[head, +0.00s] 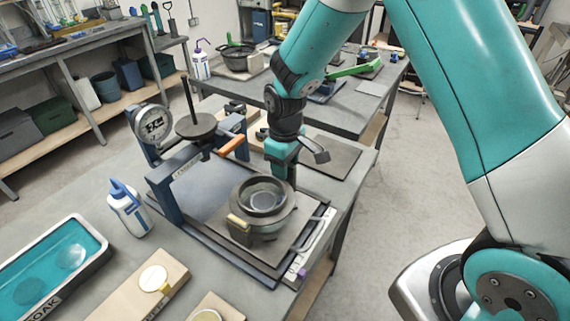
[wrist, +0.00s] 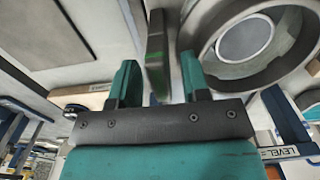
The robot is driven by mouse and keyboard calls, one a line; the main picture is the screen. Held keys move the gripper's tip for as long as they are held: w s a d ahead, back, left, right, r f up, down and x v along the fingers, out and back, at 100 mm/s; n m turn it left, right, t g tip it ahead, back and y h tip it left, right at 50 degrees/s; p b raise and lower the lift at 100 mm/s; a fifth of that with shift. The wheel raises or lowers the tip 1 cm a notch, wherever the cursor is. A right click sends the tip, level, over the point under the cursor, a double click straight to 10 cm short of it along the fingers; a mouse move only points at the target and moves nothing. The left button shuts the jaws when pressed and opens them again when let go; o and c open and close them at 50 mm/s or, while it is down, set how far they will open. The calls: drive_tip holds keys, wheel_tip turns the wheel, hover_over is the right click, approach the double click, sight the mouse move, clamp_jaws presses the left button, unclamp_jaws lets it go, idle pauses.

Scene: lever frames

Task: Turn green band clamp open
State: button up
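In the wrist view, a dark upright lever with a green mark, which looks like the green band clamp (wrist: 157,52), stands between the two teal fingers of my gripper (wrist: 158,72). The gripper is open, with a visible gap on each side of the lever. In the head view my gripper (head: 284,172) points down just behind the round dark pot (head: 262,198) on the press plate. The fingertips and the clamp are largely hidden there, so I cannot tell the clamp's full shape or angle.
The pot's rim also shows close to the right finger in the wrist view (wrist: 245,38). A blue frame with an orange handle (head: 232,146) and a dial gauge (head: 153,125) stand left of my gripper. A chrome handle (head: 316,232) lies at the plate's right edge.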

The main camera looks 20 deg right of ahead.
wheel_tip(320, 180, up, 17)
drive_tip(key=b, duration=0.2)
drive_tip(key=shift+r, duration=0.2)
idle(0.5)
